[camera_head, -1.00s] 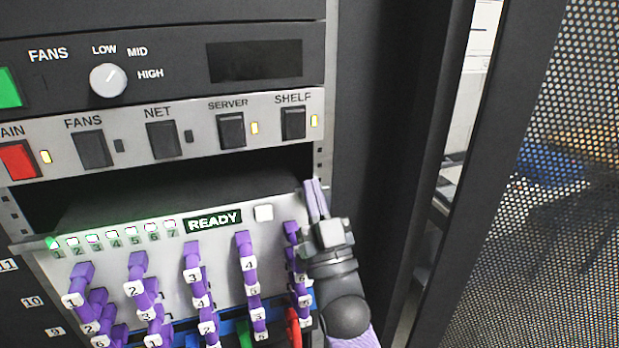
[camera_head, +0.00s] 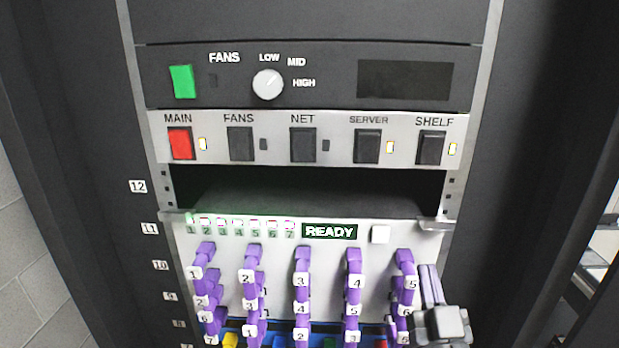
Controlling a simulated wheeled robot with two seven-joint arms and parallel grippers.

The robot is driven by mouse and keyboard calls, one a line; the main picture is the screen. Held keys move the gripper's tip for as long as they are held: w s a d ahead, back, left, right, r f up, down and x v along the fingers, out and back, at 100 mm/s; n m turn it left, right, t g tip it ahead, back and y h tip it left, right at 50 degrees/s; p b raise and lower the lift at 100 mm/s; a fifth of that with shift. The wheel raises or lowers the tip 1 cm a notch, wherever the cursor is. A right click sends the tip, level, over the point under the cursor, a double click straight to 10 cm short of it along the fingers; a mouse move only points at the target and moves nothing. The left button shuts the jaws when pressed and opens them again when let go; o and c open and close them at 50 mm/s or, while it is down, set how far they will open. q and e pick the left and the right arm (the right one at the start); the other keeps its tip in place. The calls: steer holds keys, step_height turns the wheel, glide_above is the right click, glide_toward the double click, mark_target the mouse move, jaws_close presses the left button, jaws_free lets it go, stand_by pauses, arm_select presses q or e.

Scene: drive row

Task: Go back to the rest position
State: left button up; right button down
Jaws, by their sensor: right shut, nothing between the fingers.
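My right gripper (camera_head: 430,284) is at the lower right, in front of the right end of the drive unit (camera_head: 330,268). Its two fingers point up, are closed together and hold nothing. The fingers are close beside the rightmost column of purple drive handles (camera_head: 405,262); I cannot tell whether they touch. The rest of the right arm is cut off by the bottom edge. My left gripper is not in view.
Several numbered purple handles stick out below the READY display (camera_head: 330,231). Above are an open dark slot (camera_head: 310,190), a switch panel (camera_head: 272,126) with a red MAIN switch (camera_head: 180,144), and the fan knob (camera_head: 268,85). Dark rack posts stand on both sides.

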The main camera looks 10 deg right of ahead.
steer(key=s+a+f+n+g+y, duration=0.1)
steer(key=s+a+f+g+y, duration=0.1)
steer(key=f+g, duration=0.4)
steer(key=s+a+f+n+g+y, duration=0.1)
steer(key=s+a+f+g+y, duration=0.2)
steer(key=f, duration=0.5)
steer(key=s+a+f+n+g, duration=0.1)
steer(key=s+f+g, duration=0.35)
steer(key=s, duration=0.25)
steer(key=s+a+f+n+g, duration=0.1)
steer(key=s+a+f+g, duration=0.15)
steer(key=s+g, duration=0.35)
steer(key=s+f+g+b, duration=0.1)
steer(key=f+b, duration=0.2)
steer(key=f, duration=0.7)
steer(key=s+d+f+b, duration=0.15)
steer(key=f+b, duration=0.25)
steer(key=f, duration=0.6)
steer(key=s+f+g+b, duration=0.1)
steer(key=s+f+b, duration=0.15)
steer(key=f, duration=0.75)
steer(key=s+d+f+g+b, duration=0.1)
steer(key=s+d+f+b, duration=0.1)
steer(key=s+f+b, duration=0.4)
steer(key=s+f, duration=0.5)
steer(key=f, duration=0.3)
steer(key=shift+s+d+f+n+h, duration=0.2)
steer(key=shift+s+f+n+h, duration=0.1)
steer(key=shift+s+f, duration=0.05)
